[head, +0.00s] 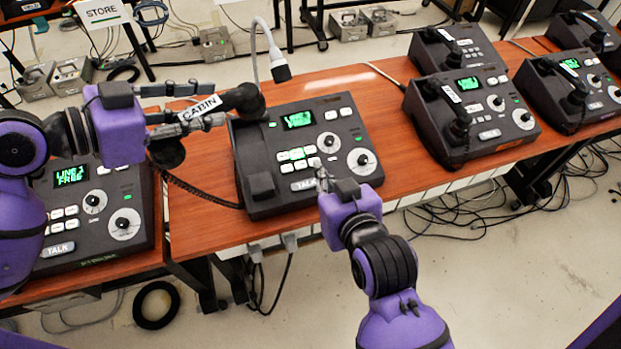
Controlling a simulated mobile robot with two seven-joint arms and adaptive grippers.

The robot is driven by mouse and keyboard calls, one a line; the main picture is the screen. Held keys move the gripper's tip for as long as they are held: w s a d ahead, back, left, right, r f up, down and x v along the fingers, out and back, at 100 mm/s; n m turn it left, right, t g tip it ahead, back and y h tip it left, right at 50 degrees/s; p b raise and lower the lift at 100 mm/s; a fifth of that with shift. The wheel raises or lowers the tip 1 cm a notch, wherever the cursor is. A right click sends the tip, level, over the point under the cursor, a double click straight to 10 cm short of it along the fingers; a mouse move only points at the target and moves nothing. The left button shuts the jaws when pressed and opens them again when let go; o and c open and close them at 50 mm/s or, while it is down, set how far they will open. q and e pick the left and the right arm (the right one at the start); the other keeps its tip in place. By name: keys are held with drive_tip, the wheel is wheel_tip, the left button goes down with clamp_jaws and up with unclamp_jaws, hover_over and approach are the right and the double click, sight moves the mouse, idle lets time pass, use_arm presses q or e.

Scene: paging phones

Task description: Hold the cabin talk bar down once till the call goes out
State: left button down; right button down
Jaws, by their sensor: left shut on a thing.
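The handset (238,100) marked CABIN is held up off its phone in my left gripper (190,108), which is shut on it. Its coiled cord runs down to the cabin phone (272,207), a dark desk unit with a lit green screen (297,119), white keys and two dials. The unit's cradle at its left side is empty. The cabin talk bar (303,184) is a pale bar at the unit's front. My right gripper (322,178) is just right of the bar, fingertips pointing down over the unit. Whether it touches the bar, and its finger gap, are unclear.
More phones with handsets in place (470,105) stand right on the wooden table (200,225). Cables lie on the floor.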

use_arm(q)
drive_tip(key=shift+d, duration=0.15)
use_arm(e)
drive_tip(key=shift+s+d+f+g, duration=0.15)
drive_tip(key=shift+s+f+g, duration=0.3)
drive_tip(key=shift+s, duration=0.3)
use_arm(q)
drive_tip(key=shift+r, duration=0.4)
drive_tip(key=shift+f, duration=0.15)
use_arm(e)
hover_over(311, 190)
drive_tip(key=f, duration=0.7)
drive_tip(key=shift+s+f, duration=0.2)
drive_tip(key=shift+w+f, duration=0.2)
drive_tip(key=shift+f, duration=0.55)
